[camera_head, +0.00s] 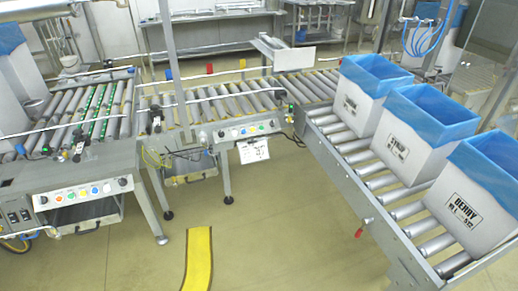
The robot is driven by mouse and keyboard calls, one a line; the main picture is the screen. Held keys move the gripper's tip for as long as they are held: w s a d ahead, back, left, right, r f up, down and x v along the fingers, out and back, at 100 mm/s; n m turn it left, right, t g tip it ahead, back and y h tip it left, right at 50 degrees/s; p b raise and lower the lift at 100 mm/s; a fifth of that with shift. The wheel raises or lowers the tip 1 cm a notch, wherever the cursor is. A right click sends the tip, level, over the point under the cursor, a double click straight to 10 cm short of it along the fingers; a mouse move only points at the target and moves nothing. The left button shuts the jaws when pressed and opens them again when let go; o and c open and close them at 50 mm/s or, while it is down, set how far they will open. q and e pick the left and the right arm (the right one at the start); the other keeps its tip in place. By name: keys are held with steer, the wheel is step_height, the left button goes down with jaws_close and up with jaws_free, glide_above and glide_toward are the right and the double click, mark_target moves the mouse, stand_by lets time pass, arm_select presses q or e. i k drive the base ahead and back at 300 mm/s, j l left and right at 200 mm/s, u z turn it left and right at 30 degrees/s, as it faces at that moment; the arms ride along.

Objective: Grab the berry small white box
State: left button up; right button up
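A white box with a blue liner over its rim (470,215) stands at the near right on the roller conveyor; its printed label reads "BERRY". A second similar white box (405,150) stands behind it, with a smaller label that I cannot read. A third similar white box (354,112) stands farther back on the same conveyor, its label also too small to read. The three boxes stand upright in a row. The near box is partly cut off by the right edge of the view. Neither of my grippers shows.
The right roller conveyor (408,211) has a metal side rail and a red knob (359,233). More roller conveyors with control buttons stand at the left (88,114) and middle (236,104). The floor between is clear, with a yellow strip (198,258).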

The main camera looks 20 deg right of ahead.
mark_target(475, 197)
steer(key=i, duration=0.2)
steer(key=i+z, duration=0.25)
steer(key=z, duration=0.25)
steer(key=i+j+z, duration=0.15)
steer(key=z, duration=0.35)
steer(key=i+z, duration=0.1)
steer(key=z, duration=0.9)
